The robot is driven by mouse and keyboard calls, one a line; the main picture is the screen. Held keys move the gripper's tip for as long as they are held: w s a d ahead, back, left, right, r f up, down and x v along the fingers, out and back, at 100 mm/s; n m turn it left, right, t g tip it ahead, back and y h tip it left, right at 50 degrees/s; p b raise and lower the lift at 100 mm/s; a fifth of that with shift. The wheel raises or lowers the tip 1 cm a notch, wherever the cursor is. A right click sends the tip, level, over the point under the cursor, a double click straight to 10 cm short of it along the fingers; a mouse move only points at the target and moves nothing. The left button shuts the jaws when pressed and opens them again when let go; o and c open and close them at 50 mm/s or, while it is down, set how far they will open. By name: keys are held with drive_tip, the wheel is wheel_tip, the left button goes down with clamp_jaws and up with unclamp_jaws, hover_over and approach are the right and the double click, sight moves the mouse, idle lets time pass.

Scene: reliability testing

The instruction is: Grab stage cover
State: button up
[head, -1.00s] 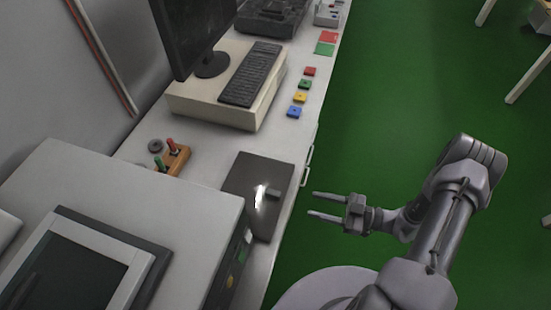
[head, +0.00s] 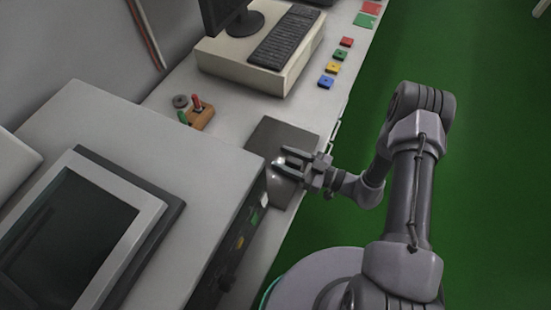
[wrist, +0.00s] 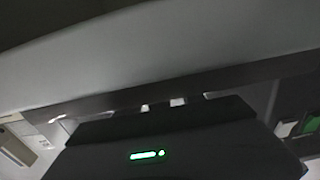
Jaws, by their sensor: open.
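The stage cover appears to be the flat dark grey plate (head: 272,133) on the bench, beside the large light grey machine. The wrist view is dark, and I cannot make out the cover or fingertips there for certain.
The grey machine (head: 130,140) with a dark screen stands close left of my gripper. A wooden block with coloured pegs (head: 199,117), a keyboard (head: 286,38) on a beige case and coloured squares (head: 340,56) lie farther back.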

clamp_jaws()
drive_tip(key=shift+r, duration=0.1)
